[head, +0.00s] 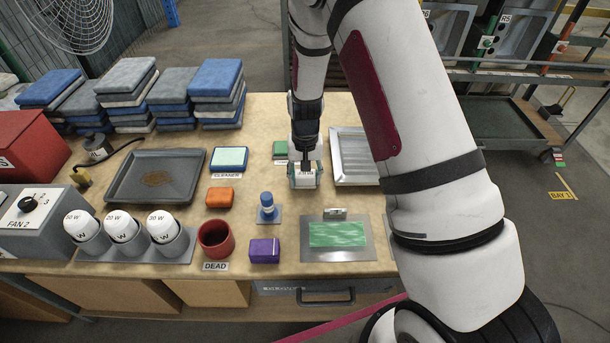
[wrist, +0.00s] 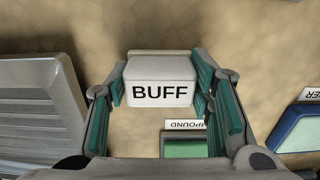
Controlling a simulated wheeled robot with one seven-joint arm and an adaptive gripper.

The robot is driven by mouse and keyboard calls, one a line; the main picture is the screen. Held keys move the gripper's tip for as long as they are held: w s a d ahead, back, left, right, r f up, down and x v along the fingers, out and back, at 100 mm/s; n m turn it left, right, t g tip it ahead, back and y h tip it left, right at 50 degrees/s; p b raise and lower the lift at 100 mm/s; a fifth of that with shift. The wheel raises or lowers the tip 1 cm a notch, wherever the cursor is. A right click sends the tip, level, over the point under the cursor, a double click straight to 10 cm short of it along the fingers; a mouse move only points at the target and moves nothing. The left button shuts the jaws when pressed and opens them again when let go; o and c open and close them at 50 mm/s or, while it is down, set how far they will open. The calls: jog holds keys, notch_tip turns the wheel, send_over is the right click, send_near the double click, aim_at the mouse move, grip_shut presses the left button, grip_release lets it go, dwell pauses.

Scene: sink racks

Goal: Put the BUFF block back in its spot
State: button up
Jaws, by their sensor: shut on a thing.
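The BUFF block (wrist: 160,94) is white with black lettering on the face towards the wrist camera. My gripper (head: 305,176) is shut on it, with one teal-lined finger at each side in the wrist view. In the head view the white block (head: 304,184) shows between the fingers, over the bench just right of the green COMPOUND block (head: 280,148). I cannot tell whether its underside touches the bench. I see no label marked BUFF on the bench.
The COMPOUND block also shows in the wrist view (wrist: 186,149). A ribbed metal tray (head: 350,158) is close on the right. The CLEANER pad (head: 229,158) is left. A blue-topped holder (head: 267,208) and a plate with a green pad (head: 364,252) are nearer the front.

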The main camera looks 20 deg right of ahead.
jog(key=o, duration=1.2)
jog(key=shift+o, duration=0.2)
notch_tip(320, 180, up, 12)
jog(key=shift+r+p, duration=0.15)
jog(key=shift+p, duration=0.25)
notch_tip(320, 180, up, 9)
send_over(305, 174)
jog(key=s, duration=0.5)
jog(key=s+r+n+t, duration=0.1)
jog(key=s+r+n, duration=0.1)
jog(key=s+r, duration=0.6)
jog(key=s+r+t, duration=0.1)
jog(key=s+r, duration=0.1)
jog(key=s, duration=0.7)
jog(key=s+r+n+t, duration=0.1)
jog(key=s+r, duration=0.1)
jog(key=s, duration=0.8)
jog(key=shift+d+r+n, duration=0.15)
jog(key=shift+d+n, duration=0.05)
jog(key=shift+n, duration=0.1)
